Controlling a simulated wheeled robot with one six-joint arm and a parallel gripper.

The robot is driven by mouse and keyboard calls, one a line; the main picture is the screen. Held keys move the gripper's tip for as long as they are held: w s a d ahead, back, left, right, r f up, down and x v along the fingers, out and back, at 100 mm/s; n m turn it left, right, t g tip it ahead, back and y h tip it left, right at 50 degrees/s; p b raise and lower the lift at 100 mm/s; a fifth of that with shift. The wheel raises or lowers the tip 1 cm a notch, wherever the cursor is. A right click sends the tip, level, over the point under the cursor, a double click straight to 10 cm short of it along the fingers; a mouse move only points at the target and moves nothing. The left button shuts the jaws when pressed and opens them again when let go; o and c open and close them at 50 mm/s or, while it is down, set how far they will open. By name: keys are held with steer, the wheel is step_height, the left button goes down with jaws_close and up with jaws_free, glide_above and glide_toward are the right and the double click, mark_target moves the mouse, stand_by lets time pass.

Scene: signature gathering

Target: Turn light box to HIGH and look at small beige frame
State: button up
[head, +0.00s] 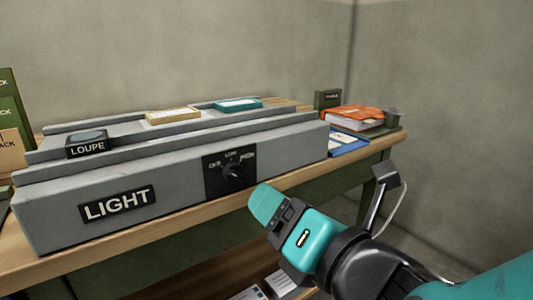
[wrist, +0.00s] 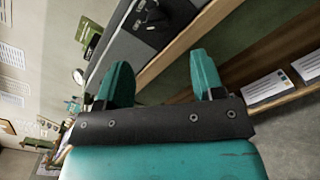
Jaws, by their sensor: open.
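The grey light box (head: 60,215) stands on a wooden table, with a LIGHT label on its front. A black dial panel with a knob (head: 234,175) is set in the front, marked with small words, HIGH seemingly at the right. The knob's exact setting is too small to tell. A small beige frame (head: 172,116) lies on top of the box, left of a teal frame (head: 238,104). My gripper (head: 265,203) is in front of the box, just below and right of the knob, apart from it. In the wrist view my gripper (wrist: 163,78) is open and empty, its two teal fingers spread.
A LOUPE-labelled block (head: 88,146) sits on the box's left end. An orange-covered book (head: 352,117) and a blue item (head: 347,143) lie at the table's right end. Papers (head: 280,282) rest on a lower shelf. Space right of the table is free.

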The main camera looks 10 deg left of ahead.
mark_target(239, 178)
steer(key=p+x, duration=0.2)
steer(key=p, duration=0.1)
steer(key=p+x, duration=0.2)
steer(key=x, duration=0.1)
steer(key=p+x, duration=0.3)
steer(key=shift+s+a+r+p, duration=0.1)
steer(key=shift+a+r+p, duration=0.1)
steer(key=shift+r+p, duration=0.15)
steer(key=shift+w+a+f+p, duration=0.4)
steer(key=shift+w+a+p, duration=0.2)
steer(key=shift+a+p, duration=0.15)
steer(key=c, duration=0.9)
